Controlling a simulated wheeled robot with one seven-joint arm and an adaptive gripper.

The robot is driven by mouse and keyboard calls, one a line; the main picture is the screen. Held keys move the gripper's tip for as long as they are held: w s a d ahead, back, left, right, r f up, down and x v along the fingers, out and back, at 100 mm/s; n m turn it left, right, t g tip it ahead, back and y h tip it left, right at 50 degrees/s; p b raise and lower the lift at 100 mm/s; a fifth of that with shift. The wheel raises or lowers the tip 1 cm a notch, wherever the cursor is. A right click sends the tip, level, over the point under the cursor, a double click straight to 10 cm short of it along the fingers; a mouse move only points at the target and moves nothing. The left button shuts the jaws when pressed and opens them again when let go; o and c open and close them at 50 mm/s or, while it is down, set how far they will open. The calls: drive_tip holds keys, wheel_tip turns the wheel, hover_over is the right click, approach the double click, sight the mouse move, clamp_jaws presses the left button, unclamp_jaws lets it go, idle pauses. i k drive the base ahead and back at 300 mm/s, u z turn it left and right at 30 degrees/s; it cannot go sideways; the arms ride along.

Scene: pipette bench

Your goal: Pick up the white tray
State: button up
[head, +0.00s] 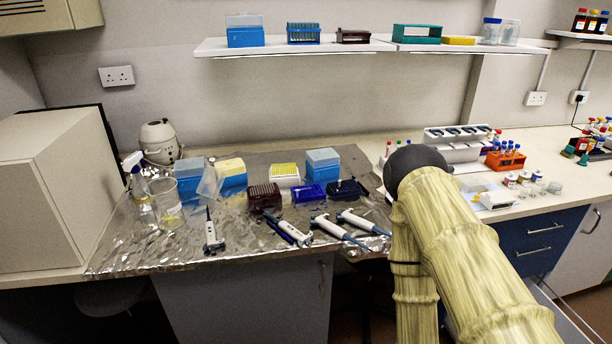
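A small white tray-like item (497,201) lies on the right bench, behind my arm, with something yellow beside it. I cannot tell for sure that it is the white tray. A white box with a yellow top (285,180) stands on the foil-covered bench. My arm, in a pale yellow-brown sleeve with a dark rounded joint, rises at the right and covers part of the bench. My gripper is not in view.
Several pipettes (213,236) lie along the foil (140,257). Blue boxes (322,164), a dark red rack (264,195) and a beaker (165,202) stand there. On the right bench are an orange tube rack (505,160) and small jars (524,178). A shelf (290,49) hangs above.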

sight(277, 171)
drive_tip(key=u, duration=0.7)
drive_tip(key=i, duration=0.35)
drive_tip(key=z, duration=0.45)
